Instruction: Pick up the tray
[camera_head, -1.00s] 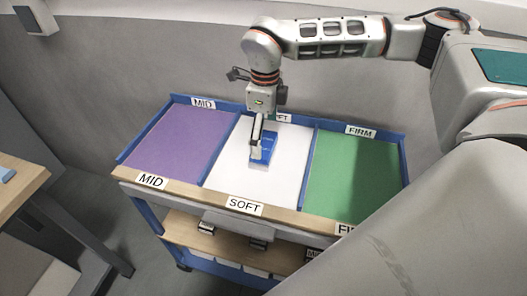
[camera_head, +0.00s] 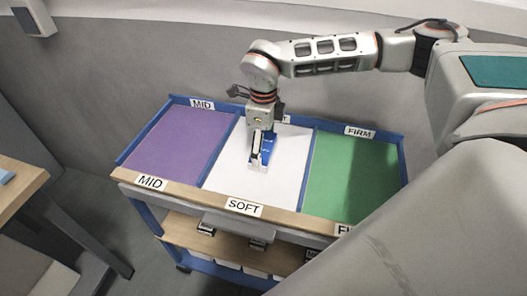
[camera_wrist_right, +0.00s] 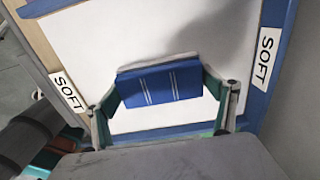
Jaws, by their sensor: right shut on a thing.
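A blue block (camera_wrist_right: 160,84) with white stripes is in the white middle section, marked SOFT, of a cart top. It shows in the head view (camera_head: 268,150), partly hidden by my right gripper. My right gripper (camera_head: 261,155) points down there and is shut on the block. In the right wrist view its green-padded fingers (camera_wrist_right: 160,82) stand at the block's two ends. I cannot tell whether the block touches the white surface (camera_head: 223,178). I see no separate tray; the blue-rimmed cart top (camera_head: 320,160) has three sections. My left gripper is not in view.
The purple MID section (camera_head: 175,143) and the green FIRM section (camera_head: 352,176) are empty. A wall stands behind the cart. A wooden table (camera_head: 18,190) with a small blue item (camera_head: 6,177) is at the left. The cart has a lower wooden shelf (camera_head: 190,231).

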